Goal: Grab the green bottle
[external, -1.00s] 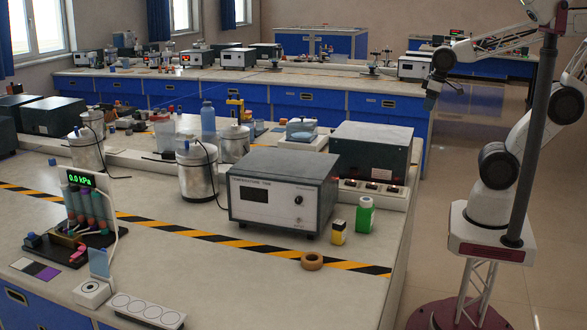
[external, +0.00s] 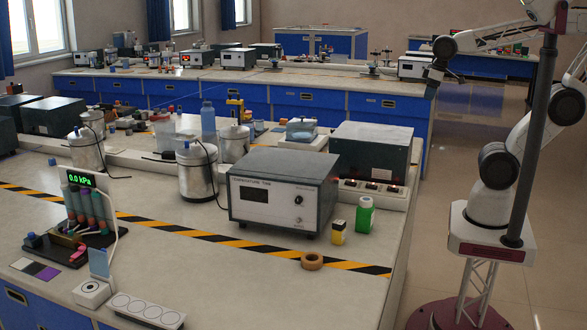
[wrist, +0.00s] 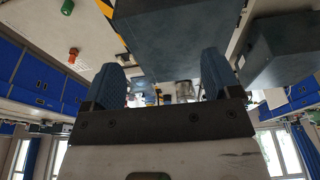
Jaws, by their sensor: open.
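The small yellow bottle (external: 337,231) stands close to the green one. The grey instrument box (external: 280,190) is on its left, and a power strip (external: 372,191) lies behind. A tan ring (external: 312,261) lies in front. The bench's right front is clear.

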